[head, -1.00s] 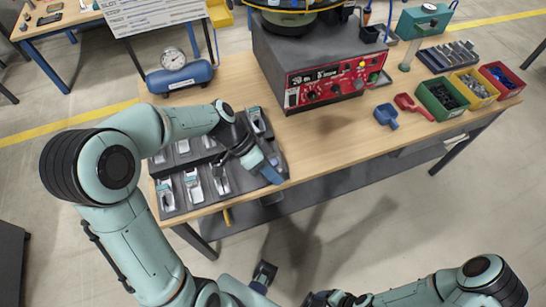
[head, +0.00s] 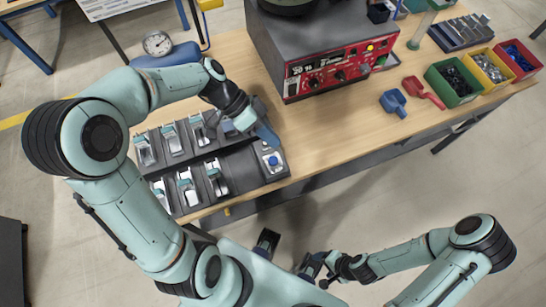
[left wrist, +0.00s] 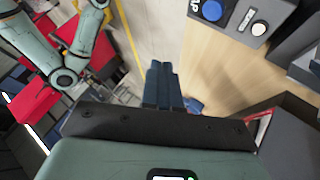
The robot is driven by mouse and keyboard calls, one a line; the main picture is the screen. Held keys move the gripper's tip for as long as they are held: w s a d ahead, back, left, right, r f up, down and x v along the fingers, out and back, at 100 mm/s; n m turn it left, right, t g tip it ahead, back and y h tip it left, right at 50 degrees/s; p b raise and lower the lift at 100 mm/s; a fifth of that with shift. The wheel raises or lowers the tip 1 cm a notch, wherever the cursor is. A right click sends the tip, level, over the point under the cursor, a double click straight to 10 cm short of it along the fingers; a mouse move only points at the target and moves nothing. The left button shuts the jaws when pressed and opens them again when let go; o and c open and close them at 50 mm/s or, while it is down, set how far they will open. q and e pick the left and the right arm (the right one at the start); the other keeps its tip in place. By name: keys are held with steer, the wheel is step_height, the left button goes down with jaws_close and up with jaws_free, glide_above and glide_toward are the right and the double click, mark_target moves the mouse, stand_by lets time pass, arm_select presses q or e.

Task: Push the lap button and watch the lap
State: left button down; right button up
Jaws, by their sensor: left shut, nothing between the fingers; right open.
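A small grey box (head: 279,170) with a round blue button (head: 273,160) sits at the right end of the dark rack. The left wrist view shows the blue button (left wrist: 212,10) at the top, beside a white button (left wrist: 259,28); the lettering by the blue one is only partly readable. My left gripper (head: 268,135) is shut and empty, its blue fingertips just behind the blue button in the head view, apart from it. Its closed fingers (left wrist: 163,85) also show in the left wrist view. My right gripper (head: 310,266) is open, in front of the table.
The dark rack (head: 240,170) holds several small devices. A machine with a red control panel (head: 340,72) stands behind it. A blue scoop (head: 393,101), a red scoop (head: 420,92) and coloured bins (head: 452,84) are at the right. The wood between them is clear.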

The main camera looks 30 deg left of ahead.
arm_select(q)
steer(key=b, duration=0.5)
glide_above(270, 158)
step_height(270, 158, down, 8)
steer(key=shift+f+b, duration=0.4)
steer(key=shift+b, duration=0.15)
stand_by(1.4)
steer(key=shift+f+b, duration=0.4)
steer(key=shift+b, duration=0.15)
steer(key=shift+f+b, duration=0.4)
steer(key=shift+b, duration=0.1)
stand_by(0.5)
steer(key=shift+r, duration=0.1)
steer(key=shift+r+p, duration=0.5)
steer(key=shift+r, duration=0.25)
